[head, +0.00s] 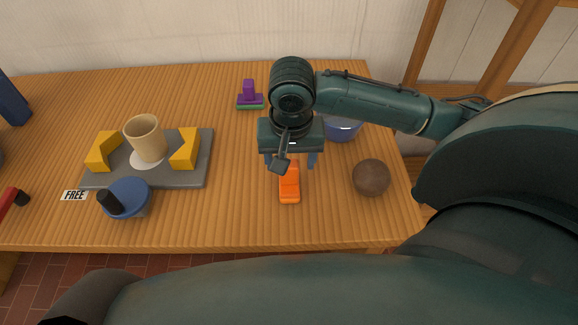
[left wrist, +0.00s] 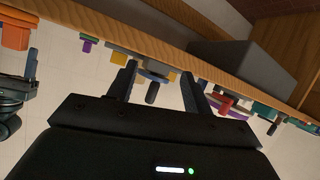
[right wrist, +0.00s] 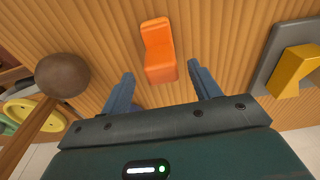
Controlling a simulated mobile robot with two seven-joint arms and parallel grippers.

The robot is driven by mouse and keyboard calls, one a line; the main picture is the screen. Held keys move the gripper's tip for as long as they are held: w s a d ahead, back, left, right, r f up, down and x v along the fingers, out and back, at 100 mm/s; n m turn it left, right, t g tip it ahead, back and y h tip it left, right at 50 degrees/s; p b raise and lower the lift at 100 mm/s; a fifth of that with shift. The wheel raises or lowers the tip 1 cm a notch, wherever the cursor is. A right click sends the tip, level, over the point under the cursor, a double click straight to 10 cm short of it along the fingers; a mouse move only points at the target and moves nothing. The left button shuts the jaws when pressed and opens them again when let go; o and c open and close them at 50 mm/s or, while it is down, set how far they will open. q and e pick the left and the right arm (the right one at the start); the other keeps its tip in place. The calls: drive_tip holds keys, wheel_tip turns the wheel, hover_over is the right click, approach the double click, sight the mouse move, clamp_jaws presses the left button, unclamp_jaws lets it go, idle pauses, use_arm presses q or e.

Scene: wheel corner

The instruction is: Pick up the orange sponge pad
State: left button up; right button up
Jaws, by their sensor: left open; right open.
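The orange sponge pad (head: 289,188) lies on the wooden table (head: 235,210), near its front edge. It has a raised end. My right gripper (head: 291,162) is open above the pad's far end, its fingers pointing down. In the right wrist view the pad (right wrist: 160,52) lies ahead of and between the two open fingers, with nothing held. My left gripper (left wrist: 162,82) is open and empty in the left wrist view. An orange shape at that view's upper left edge may be the same pad.
A brown ball (head: 371,177) sits right of the pad, and a blue bowl (head: 342,130) is partly behind my right gripper. A grey board (head: 197,172) with yellow blocks and a beige cup (head: 144,139) stands left. A purple-topped piece (head: 249,92) is farther back. Bare table lies left of the pad.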

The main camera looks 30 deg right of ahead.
drive_tip(key=f, duration=0.3)
drive_tip(key=shift+w+b, duration=0.2)
drive_tip(key=shift+b, duration=0.15)
drive_tip(key=shift+f, duration=0.35)
use_arm(q)
drive_tip(key=shift+s+a+r+t, duration=0.1)
drive_tip(key=shift+a+r+t, duration=0.2)
drive_tip(key=shift+a, duration=0.1)
drive_tip(key=shift+d, duration=0.15)
use_arm(e)
drive_tip(key=shift+r, duration=0.1)
drive_tip(key=c, duration=1.1)
